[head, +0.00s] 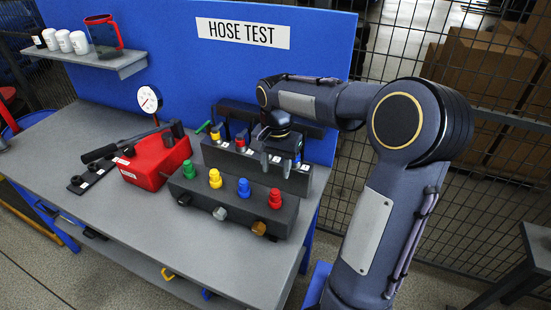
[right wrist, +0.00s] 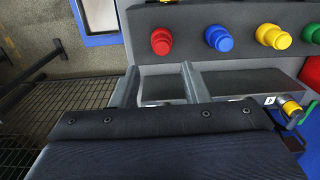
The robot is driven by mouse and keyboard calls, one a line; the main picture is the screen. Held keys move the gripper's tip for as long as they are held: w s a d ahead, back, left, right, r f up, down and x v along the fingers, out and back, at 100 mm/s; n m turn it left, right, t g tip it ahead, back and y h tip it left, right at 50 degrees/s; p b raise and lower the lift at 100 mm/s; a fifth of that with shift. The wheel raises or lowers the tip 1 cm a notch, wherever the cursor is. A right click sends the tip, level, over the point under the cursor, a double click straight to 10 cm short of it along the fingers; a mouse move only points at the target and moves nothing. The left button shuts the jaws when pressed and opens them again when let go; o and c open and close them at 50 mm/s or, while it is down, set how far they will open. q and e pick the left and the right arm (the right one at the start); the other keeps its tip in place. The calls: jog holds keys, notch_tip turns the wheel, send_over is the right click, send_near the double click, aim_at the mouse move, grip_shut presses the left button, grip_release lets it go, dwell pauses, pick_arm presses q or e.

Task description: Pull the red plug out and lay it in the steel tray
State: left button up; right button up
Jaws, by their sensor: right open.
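The red plug (head: 275,199) stands upright at the right end of the dark front block (head: 245,221), in a row with blue, yellow and green plugs. It also shows in the right wrist view (right wrist: 161,41), beyond the fingertips. My right gripper (head: 279,163) is open and empty, behind the red plug and over the right part of the rear block. Its two fingers (right wrist: 158,72) point toward the red plug's side of the front block and do not touch the plug. I cannot make out a steel tray for certain. My left gripper is not in view.
The rear dark block (head: 230,160) carries yellow and red fittings. A red pump (head: 157,162) with a dark lever stands left of the plugs. A gauge (head: 149,100) is behind it. The grey bench top (head: 120,222) is clear at the front. A blue-edged grey surface (right wrist: 99,16) shows beside the bench.

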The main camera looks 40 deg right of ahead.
aim_at(275, 191)
jog(key=shift+w+f, duration=0.15)
jog(key=shift+w, duration=0.15)
jog(key=shift+f, duration=0.15)
notch_tip(275, 191, down, 10)
jog(key=b, duration=0.7)
jog(key=shift+r+b, duration=0.2)
jog(key=shift+b, duration=0.2)
grip_shut()
